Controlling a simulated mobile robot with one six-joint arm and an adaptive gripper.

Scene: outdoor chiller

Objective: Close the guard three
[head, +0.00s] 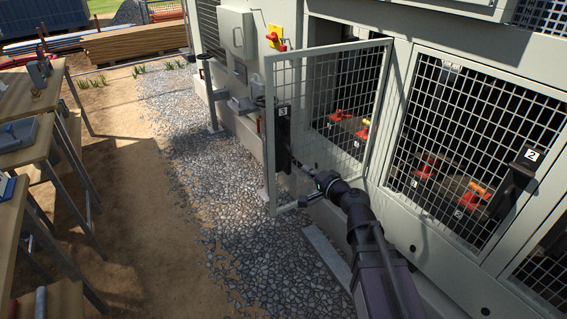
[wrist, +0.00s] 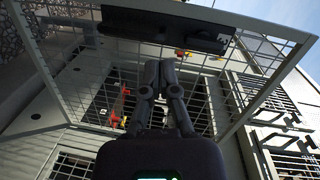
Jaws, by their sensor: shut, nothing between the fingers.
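Guard three (head: 329,62) is a pale metal frame with wire mesh, standing open at an angle to the cabinet front. Its black latch block (head: 283,135), marked 3, sits along the left side of the frame in the head view. My gripper (head: 293,168) is at the lower part of the guard, near the latch block, partly hidden by mesh and frame. In the wrist view my gripper (wrist: 163,66) is shut and empty, with the dark latch bar (wrist: 165,30) beyond the fingertips. Whether the fingers touch the guard, I cannot tell.
Guard two (head: 470,130) is shut at the right, with its black latch (head: 522,168). Red valve handles (head: 340,116) show inside the cabinet. Gravel (head: 210,190) in front is clear. Workbenches (head: 40,150) stand at the left.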

